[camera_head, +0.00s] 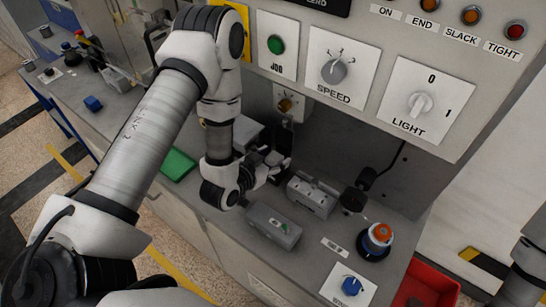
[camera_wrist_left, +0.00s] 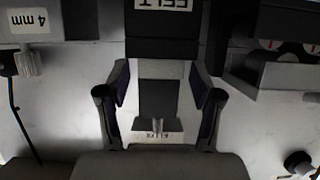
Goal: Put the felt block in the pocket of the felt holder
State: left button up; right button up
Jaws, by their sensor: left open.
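My left gripper (camera_head: 274,165) is low over the bench below the panel in the head view. In the left wrist view its two fingers (camera_wrist_left: 160,85) are spread, with a gap on both sides of a dark grey piece (camera_wrist_left: 158,94) between them. A black block-shaped part (camera_wrist_left: 161,45) with a FELT label is just beyond the fingertips. A second small label, apparently FELT, is near the palm. I cannot tell for sure which part is the felt block and which is the felt holder; the pocket is not clear. My right gripper is out of view.
An orange-topped knob (camera_head: 380,235) and a blue knob (camera_head: 351,286) are at right. The control panel (camera_head: 420,55) overhangs behind. A green pad (camera_head: 178,164) lies left.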

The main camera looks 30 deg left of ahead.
pick_arm(q)
jog(key=p+v, duration=0.5)
jog(key=v, duration=0.7)
dwell(0.7)
